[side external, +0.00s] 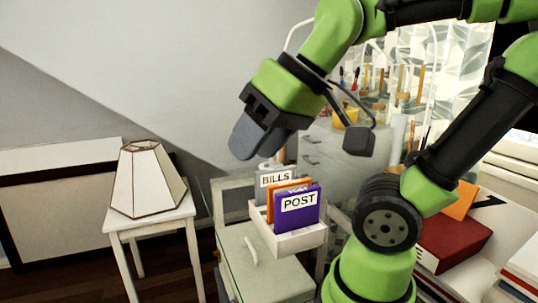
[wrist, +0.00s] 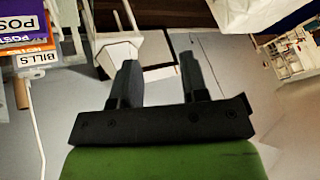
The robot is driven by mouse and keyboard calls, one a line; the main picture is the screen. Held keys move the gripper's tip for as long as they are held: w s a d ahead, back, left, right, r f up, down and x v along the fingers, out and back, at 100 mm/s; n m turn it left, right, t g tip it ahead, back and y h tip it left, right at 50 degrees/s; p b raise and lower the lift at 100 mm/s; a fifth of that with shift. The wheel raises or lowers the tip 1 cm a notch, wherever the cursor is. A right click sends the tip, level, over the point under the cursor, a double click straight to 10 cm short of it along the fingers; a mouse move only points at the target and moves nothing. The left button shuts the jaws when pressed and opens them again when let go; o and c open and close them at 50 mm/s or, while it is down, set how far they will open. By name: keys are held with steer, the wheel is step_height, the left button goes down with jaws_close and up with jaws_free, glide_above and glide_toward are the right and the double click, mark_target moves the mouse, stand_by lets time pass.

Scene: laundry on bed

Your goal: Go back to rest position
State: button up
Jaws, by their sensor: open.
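My gripper (side external: 260,133) is raised in the air at the centre of the side external view, above and to the left of a white letter holder. In the wrist view my gripper (wrist: 158,60) shows two dark fingers apart with nothing between them. The gripper is open and empty. My green and black arm arches in from the upper right, bent at the elbow.
The white letter holder (side external: 292,243) stands on a pale cabinet (side external: 240,270), with BILLS and POST dividers (side external: 299,207). A lamp (side external: 147,182) stands on a white stool (side external: 150,222) at left. Red books (side external: 452,240) lie at right. Open air surrounds the gripper's left side.

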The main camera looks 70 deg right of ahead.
steer(key=shift+s+a+f+m, duration=0.3)
steer(key=shift+s+f, duration=0.1)
steer(key=shift+s, duration=0.1)
steer(key=shift+s+a+f+m, duration=0.25)
steer(key=shift+s+f+m, duration=0.1)
steer(key=shift+s, duration=0.15)
steer(key=shift+o, duration=0.4)
stand_by(2.2)
